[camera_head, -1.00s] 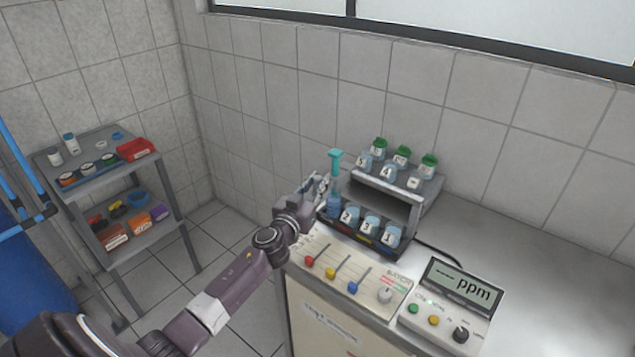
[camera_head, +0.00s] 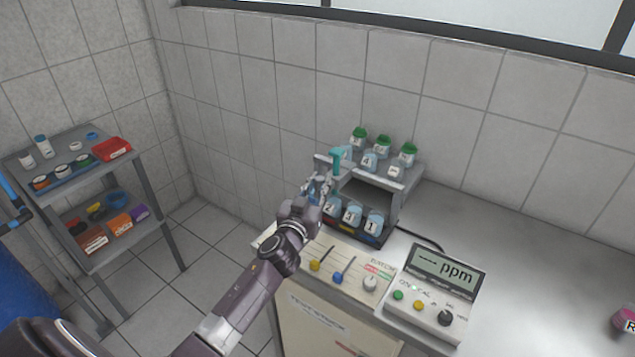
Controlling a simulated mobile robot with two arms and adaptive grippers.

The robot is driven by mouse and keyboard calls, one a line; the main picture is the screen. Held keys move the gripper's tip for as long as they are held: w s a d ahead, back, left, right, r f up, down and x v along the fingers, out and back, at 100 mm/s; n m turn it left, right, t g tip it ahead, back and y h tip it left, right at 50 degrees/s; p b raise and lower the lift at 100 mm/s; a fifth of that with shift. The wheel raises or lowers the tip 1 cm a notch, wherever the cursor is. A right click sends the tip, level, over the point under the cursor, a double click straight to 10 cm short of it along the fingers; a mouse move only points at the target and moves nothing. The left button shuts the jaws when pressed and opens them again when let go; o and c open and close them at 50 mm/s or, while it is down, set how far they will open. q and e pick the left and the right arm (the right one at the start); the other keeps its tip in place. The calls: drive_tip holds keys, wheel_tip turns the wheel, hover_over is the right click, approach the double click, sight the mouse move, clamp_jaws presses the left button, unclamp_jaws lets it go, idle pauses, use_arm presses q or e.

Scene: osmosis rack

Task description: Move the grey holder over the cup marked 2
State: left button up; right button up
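The cup marked 2 (camera_head: 331,207) stands at the left end of the front row of the small rack (camera_head: 382,204), beside the cups marked 3 (camera_head: 351,215) and 1 (camera_head: 373,224). My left gripper (camera_head: 321,184) is at the rack's left front, close to cup 2. It appears shut on the small grey holder (camera_head: 323,161), which carries a teal-topped piece (camera_head: 337,159). The fingers and the holder overlap in this view, so the grip itself is partly hidden. The holder appears above and near cup 2; exact alignment cannot be told. My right gripper is not in view.
Green-capped bottles (camera_head: 382,145) stand on the rack's upper shelf, close to the holder. A control panel (camera_head: 340,268) and a ppm meter (camera_head: 434,289) lie in front. The counter right of the rack is mostly clear. A shelf cart (camera_head: 140,165) stands at left.

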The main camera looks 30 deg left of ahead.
use_arm(q)
drive_tip(key=o, duration=0.5)
drive_tip(key=s, duration=0.4)
drive_tip(key=s+d, duration=0.1)
drive_tip(key=s, duration=0.3)
drive_tip(key=s+d, duration=0.1)
drive_tip(key=s, duration=0.3)
drive_tip(key=shift+d, duration=0.1)
